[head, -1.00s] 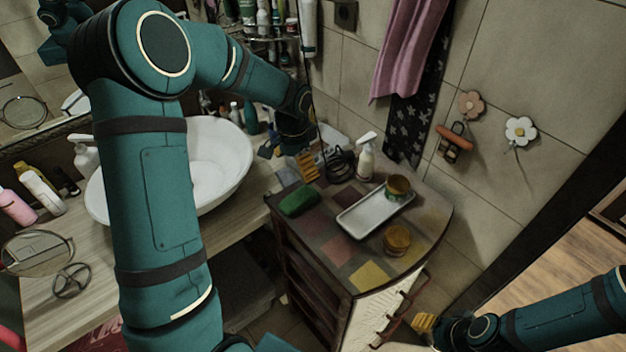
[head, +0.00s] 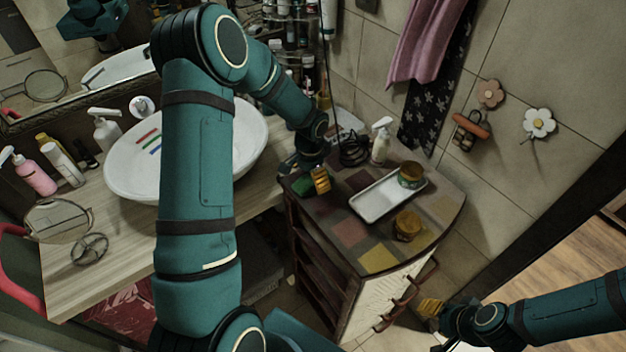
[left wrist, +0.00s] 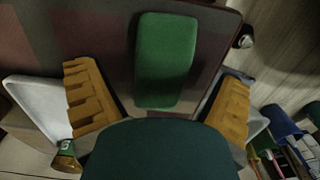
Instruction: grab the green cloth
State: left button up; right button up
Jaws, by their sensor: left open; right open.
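The green cloth (left wrist: 166,60) is a folded, oblong pad lying flat near the edge of the cabinet top. In the head view the cloth (head: 303,185) is partly hidden by my left gripper (head: 318,182). In the left wrist view the open yellow fingers of my left gripper (left wrist: 157,105) stand wide apart, one on each side of the cloth's line. The cloth lies ahead of and between them, and I see no contact. My right gripper (head: 430,308) is at the lower right in the head view, beside the cabinet front, open and away from the cloth.
The white basin (head: 250,140) stands to the left.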

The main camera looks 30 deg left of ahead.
pick_arm(q)
notch_tip(320, 180, down, 2)
jog(key=shift+f, duration=0.1)
jog(key=c, duration=1.1)
